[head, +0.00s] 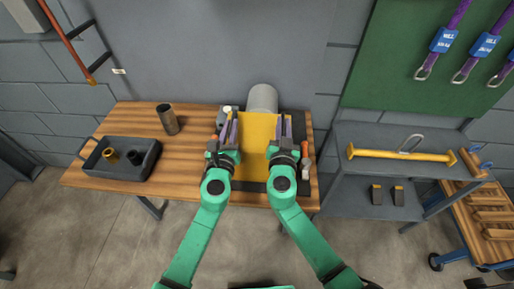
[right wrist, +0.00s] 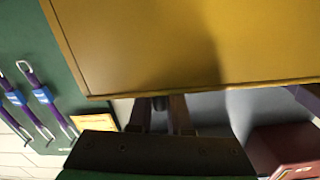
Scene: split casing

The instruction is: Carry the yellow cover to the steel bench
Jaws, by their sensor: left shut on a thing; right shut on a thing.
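The yellow cover (head: 256,143) is in the head view at the right part of the wooden workbench, between my two grippers. It fills the upper part of the right wrist view (right wrist: 190,40) as a flat yellow panel with a thin rim. My left gripper (head: 230,128) is shut on its left side. My right gripper (head: 284,130) is shut on its right side, and its fingers meet the rim in the right wrist view (right wrist: 165,110). I cannot tell how far the cover is above the bench. The steel bench (head: 350,137) stands at the right, a grey table with a lower shelf.
A yellow bar (head: 390,154) with a metal loop lies on the steel bench. A grey cylinder (head: 262,98) stands behind the cover. A wheeled wooden cart (head: 490,215) is at far right.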

